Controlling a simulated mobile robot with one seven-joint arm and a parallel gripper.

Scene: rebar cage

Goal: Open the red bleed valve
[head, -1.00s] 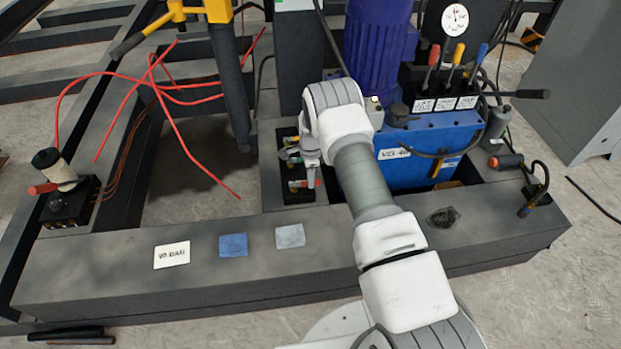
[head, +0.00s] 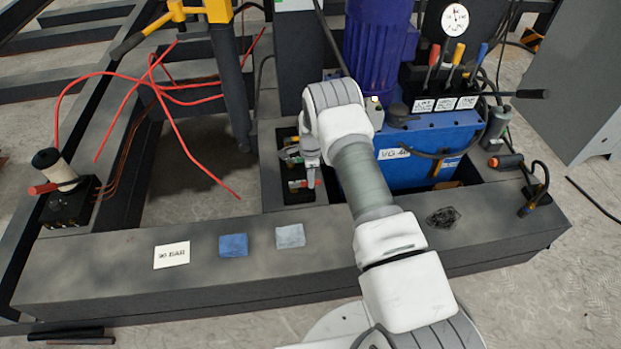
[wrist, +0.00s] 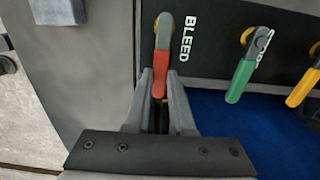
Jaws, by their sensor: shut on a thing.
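The red bleed valve (wrist: 160,70) shows in the wrist view. Its lever hangs down toward my gripper from a brass fitting on a dark panel, beside the word BLEED. My gripper (wrist: 161,88) is shut on the lower end of this red lever, one finger on each side. In the head view my gripper (head: 309,172) is at the small dark valve block (head: 297,194) left of the blue power unit. There my arm and gripper hide most of the red lever.
A green-handled valve (wrist: 240,80) and a yellow-handled valve (wrist: 303,87) sit to the right of the red one. The blue power unit (head: 410,172) with a gauge (head: 455,18) stands close to my arm. A 90 BAR card (head: 172,255) lies on the front beam.

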